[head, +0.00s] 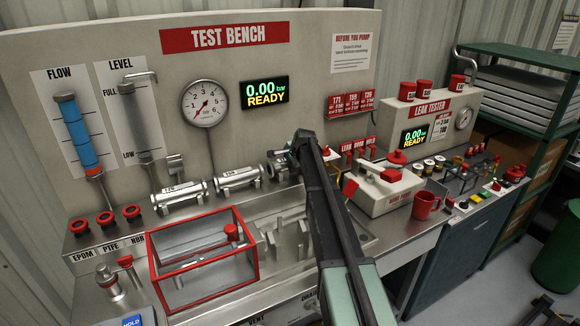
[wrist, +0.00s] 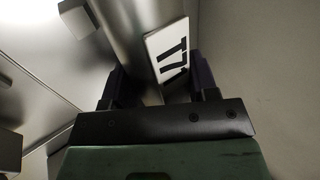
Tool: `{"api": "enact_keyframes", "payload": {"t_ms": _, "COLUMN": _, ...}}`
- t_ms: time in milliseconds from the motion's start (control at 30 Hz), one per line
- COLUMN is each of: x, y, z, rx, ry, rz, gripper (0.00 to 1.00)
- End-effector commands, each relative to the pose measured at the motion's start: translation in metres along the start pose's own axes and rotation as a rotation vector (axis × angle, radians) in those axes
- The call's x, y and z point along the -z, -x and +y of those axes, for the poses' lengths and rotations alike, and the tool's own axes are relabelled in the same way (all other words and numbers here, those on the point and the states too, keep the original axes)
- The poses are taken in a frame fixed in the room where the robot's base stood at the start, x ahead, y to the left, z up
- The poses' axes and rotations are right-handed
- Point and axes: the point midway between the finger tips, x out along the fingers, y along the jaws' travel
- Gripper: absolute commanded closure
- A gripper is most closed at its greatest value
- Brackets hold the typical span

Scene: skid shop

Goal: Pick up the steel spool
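Several steel spools lie in a row along the bench's back ledge, one at the left (head: 180,196) and one in the middle (head: 239,179). A third steel spool (head: 279,166) lies at the right end, partly covered by my gripper (head: 298,150). In the wrist view a steel spool (wrist: 130,30) with a white tag (wrist: 168,52) runs between the two dark fingers of my gripper (wrist: 160,85). The tag shows black marks, partly hidden by the right finger. The fingers stand apart, one on each side; whether they press on the spool is not visible.
A red-framed clear box (head: 205,258) stands on the bench front left. A white unit with a red handle (head: 385,185) and a red mug (head: 425,205) stand right of my arm. The TEST BENCH panel (head: 300,90) rises close behind the spools.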

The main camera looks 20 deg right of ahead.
Motion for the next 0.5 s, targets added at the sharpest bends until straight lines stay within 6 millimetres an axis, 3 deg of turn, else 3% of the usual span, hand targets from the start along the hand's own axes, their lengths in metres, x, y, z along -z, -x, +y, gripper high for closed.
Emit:
{"api": "enact_keyframes", "payload": {"t_ms": 33, "x": -0.0002, "y": 0.0002, "z": 0.0006, "rx": -0.001, "ry": 0.000, "rz": 0.000, "gripper": 0.62}}
{"api": "enact_keyframes", "payload": {"t_ms": 200, "x": -0.0002, "y": 0.0003, "z": 0.0006, "rx": -0.001, "ry": 0.000, "rz": -0.001, "gripper": 0.84}}
{"api": "enact_keyframes", "payload": {"t_ms": 500, "x": -0.0003, "y": 0.0036, "z": -0.0013, "rx": -0.002, "ry": 0.000, "rz": -0.001, "gripper": 0.84}}
